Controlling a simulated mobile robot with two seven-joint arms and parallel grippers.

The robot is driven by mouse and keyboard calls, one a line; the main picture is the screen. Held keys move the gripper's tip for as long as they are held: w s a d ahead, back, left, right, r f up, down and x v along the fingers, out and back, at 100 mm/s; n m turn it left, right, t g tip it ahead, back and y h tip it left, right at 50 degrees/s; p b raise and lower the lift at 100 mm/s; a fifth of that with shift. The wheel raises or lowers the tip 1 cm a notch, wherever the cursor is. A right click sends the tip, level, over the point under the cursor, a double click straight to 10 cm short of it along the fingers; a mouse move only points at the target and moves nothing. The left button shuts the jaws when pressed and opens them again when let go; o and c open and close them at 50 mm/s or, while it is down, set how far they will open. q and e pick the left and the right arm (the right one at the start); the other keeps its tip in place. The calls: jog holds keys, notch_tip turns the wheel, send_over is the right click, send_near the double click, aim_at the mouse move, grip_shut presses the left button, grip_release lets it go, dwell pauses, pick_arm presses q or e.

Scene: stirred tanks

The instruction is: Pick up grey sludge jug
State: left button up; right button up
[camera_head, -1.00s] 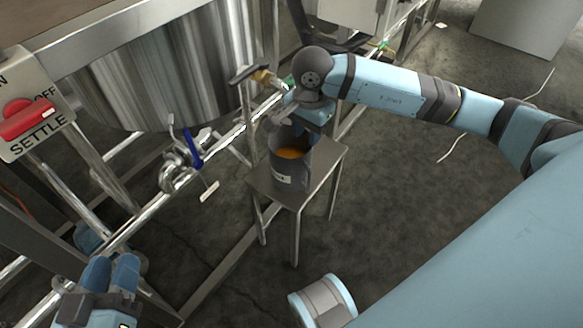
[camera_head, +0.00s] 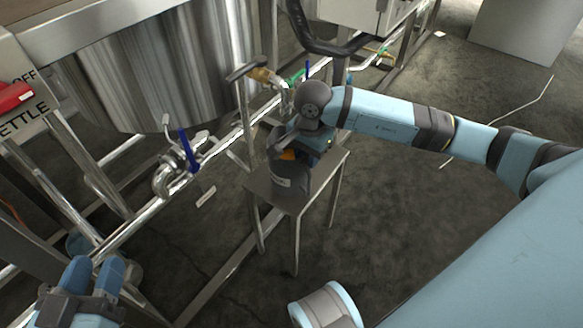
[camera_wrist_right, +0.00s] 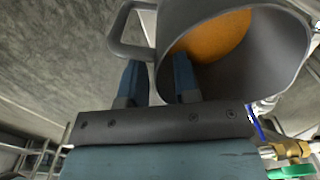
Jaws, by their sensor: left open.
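The grey jug (camera_head: 287,184), with orange contents inside, stands upright on a small metal stand. My right gripper (camera_head: 314,148) is at the jug's upper right, and the wrist partly covers its rim. In the right wrist view the jug (camera_wrist_right: 278,68) shows its open mouth and its handle (camera_wrist_right: 121,36) at the left. The right gripper's fingers (camera_wrist_right: 160,72) are apart, with the jug's near wall by the handle between their tips in the picture; contact cannot be told. My left gripper (camera_head: 96,268) is open and empty at the lower left, far from the jug.
The metal stand (camera_head: 318,184) is small, with the jug near its left side. A steel tank (camera_head: 165,70), pipe rails and a blue-handled valve (camera_head: 189,150) lie to the left. A yellow-fitted tap (camera_head: 262,75) is just behind. The floor right of the stand is clear.

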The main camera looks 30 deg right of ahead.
grip_shut()
dwell(1.2)
